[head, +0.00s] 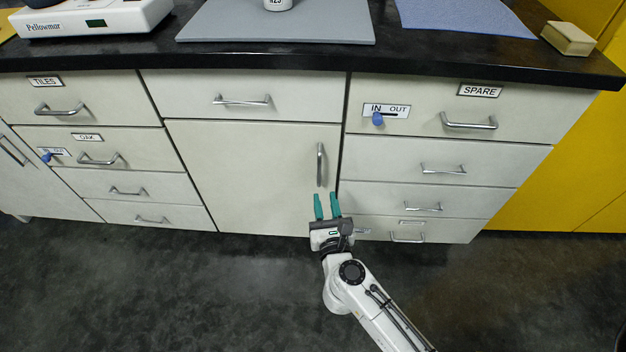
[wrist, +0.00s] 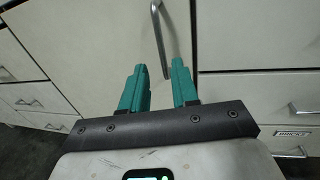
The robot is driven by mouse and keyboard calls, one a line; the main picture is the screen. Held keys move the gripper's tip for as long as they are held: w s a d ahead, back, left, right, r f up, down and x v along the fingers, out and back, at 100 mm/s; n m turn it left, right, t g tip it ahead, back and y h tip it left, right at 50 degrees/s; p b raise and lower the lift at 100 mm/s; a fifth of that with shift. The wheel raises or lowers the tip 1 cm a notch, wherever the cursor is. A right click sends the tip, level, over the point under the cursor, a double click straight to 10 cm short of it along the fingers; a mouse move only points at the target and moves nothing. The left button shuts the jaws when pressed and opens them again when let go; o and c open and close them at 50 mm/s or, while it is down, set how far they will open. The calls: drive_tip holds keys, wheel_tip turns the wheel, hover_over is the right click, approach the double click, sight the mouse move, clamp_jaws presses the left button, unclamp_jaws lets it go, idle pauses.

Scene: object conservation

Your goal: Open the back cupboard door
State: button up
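The cupboard door (head: 245,175) is a pale, shut panel in the middle of the bench front, below a drawer. Its vertical metal handle (head: 320,164) is near its right edge. My gripper (head: 326,196) has two teal fingers, spread apart with nothing between them. In the head view the fingertips show just below the handle. The wrist view shows the handle (wrist: 159,40) ahead, beyond the fingertips and roughly in line with the gap between them. I cannot tell the exact distance to it.
Drawers flank the door; one at right is labelled SPARE (head: 480,90), with a blue IN/OUT knob (head: 377,119). The dark countertop (head: 400,62) carries a white scale (head: 90,18), a grey mat (head: 280,32) and a beige block (head: 568,39). The dark floor (head: 150,290) in front is clear.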

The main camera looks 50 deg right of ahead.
sight(320, 172)
drive_tip(key=x, duration=1)
drive_tip(key=shift+w+d, duration=0.2)
drive_tip(key=shift+w, duration=0.05)
clamp_jaws()
